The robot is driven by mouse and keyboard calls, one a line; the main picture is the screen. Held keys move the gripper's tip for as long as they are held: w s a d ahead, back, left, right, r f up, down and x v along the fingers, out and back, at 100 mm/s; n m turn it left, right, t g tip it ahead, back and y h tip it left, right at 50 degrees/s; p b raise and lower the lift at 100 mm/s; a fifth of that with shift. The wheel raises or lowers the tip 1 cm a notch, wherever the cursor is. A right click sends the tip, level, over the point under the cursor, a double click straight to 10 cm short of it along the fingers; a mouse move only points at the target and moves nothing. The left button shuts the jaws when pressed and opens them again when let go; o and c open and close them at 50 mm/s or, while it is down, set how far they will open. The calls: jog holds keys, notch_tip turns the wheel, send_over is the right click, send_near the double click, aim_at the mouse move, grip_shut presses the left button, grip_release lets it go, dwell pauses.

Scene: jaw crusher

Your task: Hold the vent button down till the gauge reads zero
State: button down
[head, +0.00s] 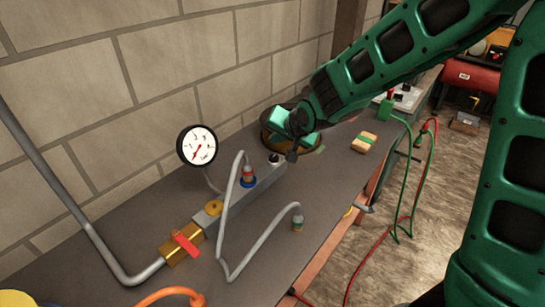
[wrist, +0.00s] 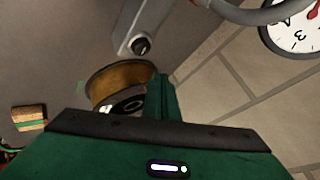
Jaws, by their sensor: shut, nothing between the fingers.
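The pressure gauge (head: 197,146) has a white face and a red needle pointing to the lower left; its exact reading is too small to tell. It shows partly in the wrist view (wrist: 296,28). The grey manifold block (head: 237,204) lies on the bench below it. A dark round button (head: 275,158) sits at its far end and shows in the wrist view (wrist: 140,46). My gripper (head: 292,152) is shut and empty, just beyond and right of the button. In the wrist view, its green finger (wrist: 160,95) appears apart from the button.
A round brass-coloured container (wrist: 122,72) stands behind my gripper. A grey hose (head: 228,230) loops over the manifold. A red-handled valve (head: 184,243) is at its near end. A sponge-like block (head: 364,142) lies right on the bench. The brick wall is close behind.

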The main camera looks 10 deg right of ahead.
jog(key=shift+r, duration=0.85)
jog(key=s+d+r+g+h, duration=0.1)
jog(key=s+d, duration=0.3)
jog(key=d, duration=0.4)
jog(key=s+d+g+h, duration=0.1)
jog(key=s+d+h, duration=0.1)
jog(key=s+d, duration=0.45)
jog(key=s+d+r+g+h, duration=0.1)
jog(key=s+d+g, duration=0.15)
jog(key=d, duration=0.75)
jog(key=s+d+g, duration=0.2)
jog(key=s+d, duration=0.2)
jog(key=s, duration=0.8)
jog(key=s+d+m+g+y, duration=0.1)
jog(key=s+d, duration=0.3)
jog(key=s, duration=0.8)
jog(key=shift+s+d+r+m+g, duration=0.2)
jog(key=shift+m+g, duration=0.1)
jog(key=shift+g, duration=0.25)
